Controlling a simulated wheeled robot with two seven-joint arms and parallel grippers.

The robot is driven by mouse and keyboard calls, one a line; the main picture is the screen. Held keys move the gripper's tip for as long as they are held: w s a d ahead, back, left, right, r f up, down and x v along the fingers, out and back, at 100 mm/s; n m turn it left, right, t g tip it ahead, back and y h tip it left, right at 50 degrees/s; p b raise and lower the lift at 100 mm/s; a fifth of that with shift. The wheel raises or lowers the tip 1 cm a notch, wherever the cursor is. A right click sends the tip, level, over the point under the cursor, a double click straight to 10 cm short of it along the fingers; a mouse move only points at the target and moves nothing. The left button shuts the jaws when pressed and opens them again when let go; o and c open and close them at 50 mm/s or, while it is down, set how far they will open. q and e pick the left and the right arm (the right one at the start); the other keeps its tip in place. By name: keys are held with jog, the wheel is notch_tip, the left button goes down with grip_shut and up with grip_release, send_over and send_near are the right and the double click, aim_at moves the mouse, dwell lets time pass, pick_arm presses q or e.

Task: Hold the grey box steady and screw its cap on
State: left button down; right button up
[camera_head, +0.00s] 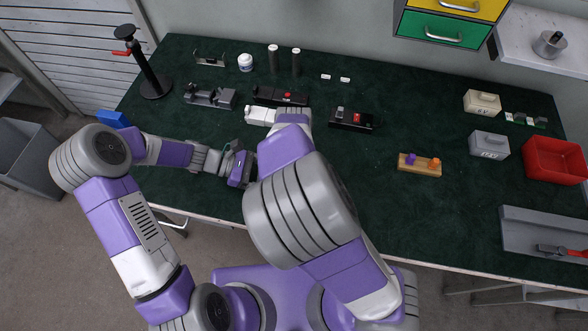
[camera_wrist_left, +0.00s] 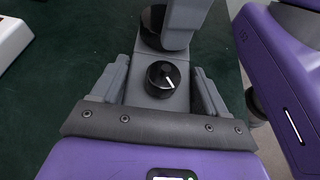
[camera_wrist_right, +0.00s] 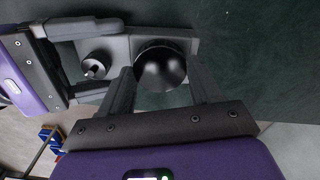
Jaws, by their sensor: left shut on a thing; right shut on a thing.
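The grey box (camera_wrist_left: 133,92) lies between the fingers of my left gripper (camera_wrist_left: 160,88) in the left wrist view, and the fingers are shut on its sides. A black knob with a white line (camera_wrist_left: 161,79) sits on its top. The box also shows in the right wrist view (camera_wrist_right: 118,48). The round black cap (camera_wrist_right: 160,69) is at the box's other end, between the fingers of my right gripper (camera_wrist_right: 162,88), which is shut on it. The cap appears seated over the box; its threads are hidden. In the head view my arms mostly hide the box and cap.
Housings (camera_head: 210,97) and black devices (camera_head: 351,119) stand behind my arms. A wooden block with purple and orange pieces (camera_head: 420,170), a grey container (camera_head: 489,145) and a red bin (camera_head: 555,160) are at the right. The mat's centre right is free.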

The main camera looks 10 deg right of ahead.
jog(key=m, duration=0.2)
jog(key=shift+s+d+f+m, duration=0.2)
jog(key=shift+m, duration=0.1)
jog(key=o, duration=1.1)
jog(key=shift+s, duration=0.1)
jog(key=shift+r, duration=0.1)
jog(key=shift+r, duration=0.35)
notch_tip(320, 180, up, 11)
jog(key=shift+w, duration=0.2)
jog(key=shift+a, duration=0.1)
pick_arm(q)
grip_release()
